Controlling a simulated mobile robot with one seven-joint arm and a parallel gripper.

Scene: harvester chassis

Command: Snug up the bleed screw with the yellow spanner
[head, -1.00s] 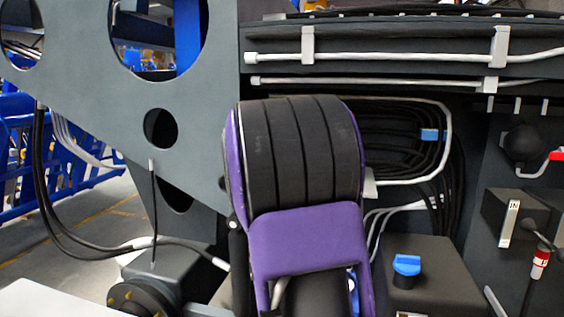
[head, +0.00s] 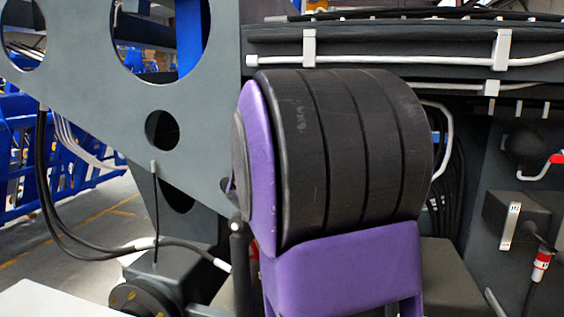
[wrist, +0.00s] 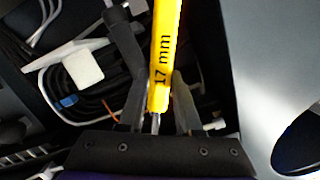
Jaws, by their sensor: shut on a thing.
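In the wrist view my gripper (wrist: 157,98) is shut on the yellow spanner (wrist: 165,55). The spanner is marked "17 mm" and runs from between the fingers up past the top edge of the picture, so its far end is out of view. In the head view my own purple and black arm fills the middle, and neither the gripper nor the spanner shows. I cannot pick out the bleed screw in either view.
In the wrist view, coiled black hoses and a white block (wrist: 83,66) lie left of the spanner, and a grey plate (wrist: 270,70) stands close at right. In the head view, a holed grey plate (head: 100,105) is at left and a red-handled valve (head: 545,165) at right.

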